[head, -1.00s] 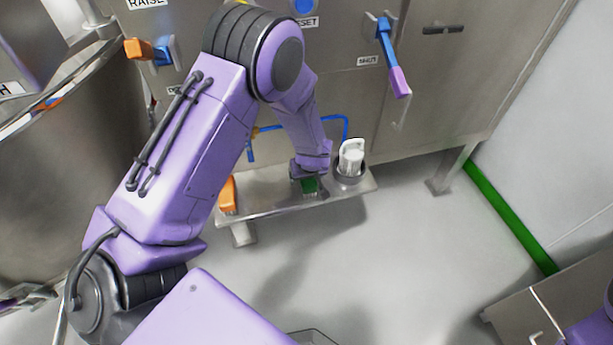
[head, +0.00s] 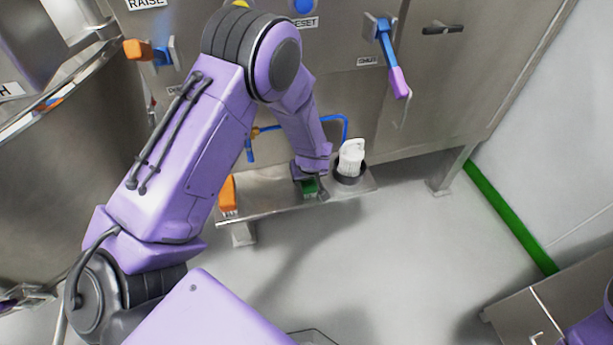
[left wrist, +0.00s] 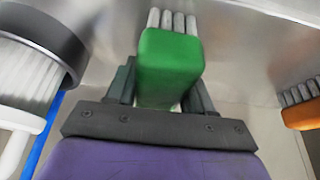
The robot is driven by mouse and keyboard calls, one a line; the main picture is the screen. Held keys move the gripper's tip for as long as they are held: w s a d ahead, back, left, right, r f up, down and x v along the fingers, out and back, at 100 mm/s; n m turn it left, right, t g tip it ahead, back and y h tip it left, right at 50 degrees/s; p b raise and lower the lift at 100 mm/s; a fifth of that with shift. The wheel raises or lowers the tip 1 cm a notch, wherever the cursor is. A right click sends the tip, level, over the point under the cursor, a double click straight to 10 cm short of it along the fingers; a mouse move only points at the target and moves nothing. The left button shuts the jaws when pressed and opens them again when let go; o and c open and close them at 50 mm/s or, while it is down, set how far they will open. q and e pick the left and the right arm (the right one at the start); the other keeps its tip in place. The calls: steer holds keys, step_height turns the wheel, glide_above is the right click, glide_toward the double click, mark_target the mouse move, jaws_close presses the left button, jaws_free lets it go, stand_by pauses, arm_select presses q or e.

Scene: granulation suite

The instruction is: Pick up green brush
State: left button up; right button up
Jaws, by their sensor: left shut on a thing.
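The green brush (head: 309,187) is at my left gripper, over the metal shelf (head: 270,203) in the head view. In the left wrist view the green brush (left wrist: 170,62) stands between the two dark fingers, its pale bristles pointing away from the gripper toward the metal surface. My left gripper (left wrist: 160,95) is shut on the green brush. Whether the bristles touch the shelf I cannot tell. In the head view the left gripper (head: 310,184) is partly hidden by its own wrist. My right gripper is not in view.
An orange brush (head: 228,194) stands on the shelf to the left. A blue hose (head: 335,118) hangs behind. The floor in front of the shelf is clear.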

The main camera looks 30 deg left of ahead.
arm_select(q)
steer(key=shift+r, duration=0.1)
steer(key=shift+r, duration=0.2)
steer(key=r+p, duration=0.1)
steer(key=r, duration=0.3)
steer(key=shift+s+p, duration=0.2)
steer(key=shift+p, duration=0.1)
steer(key=s+r+p, duration=0.1)
steer(key=s+r, duration=0.3)
steer(key=s, duration=0.3)
steer(key=s+d+r+p, duration=0.1)
steer(key=s+r, duration=0.4)
steer(key=s, duration=0.1)
steer(key=shift+s, duration=0.35)
